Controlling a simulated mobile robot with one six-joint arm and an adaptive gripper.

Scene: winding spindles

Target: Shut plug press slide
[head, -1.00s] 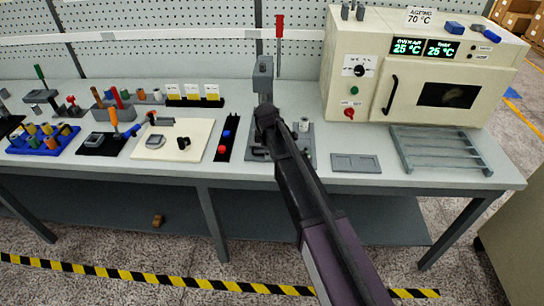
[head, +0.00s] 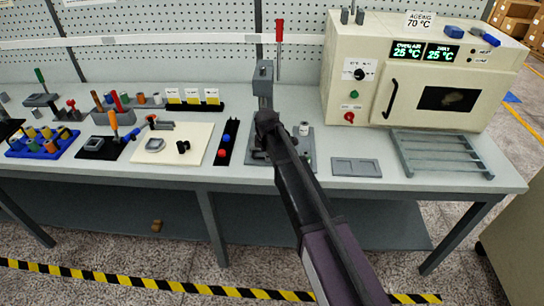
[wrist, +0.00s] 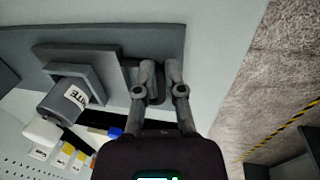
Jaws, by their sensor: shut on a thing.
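The plug press stands at the middle of the bench, with a grey upright column (head: 264,80) and a grey base plate (head: 305,160). My arm hides much of it in the head view. In the wrist view, the base plate (wrist: 110,38) carries a grey frame-like slide (wrist: 105,62), beside a tilted-looking grey cylinder (wrist: 62,99) with a white label ending in "ITE". My gripper (wrist: 160,74) is at the slide's right end, its two fingers closed around a small grey part, seemingly the slide's handle. The fingers hide most of that part.
A cream oven (head: 430,70) stands right of the press, with a slatted rack (head: 440,155) and a flat grey tray (head: 356,167) before it. A black holder with red and blue buttons (head: 226,143) and a cream board (head: 172,143) lie to the left.

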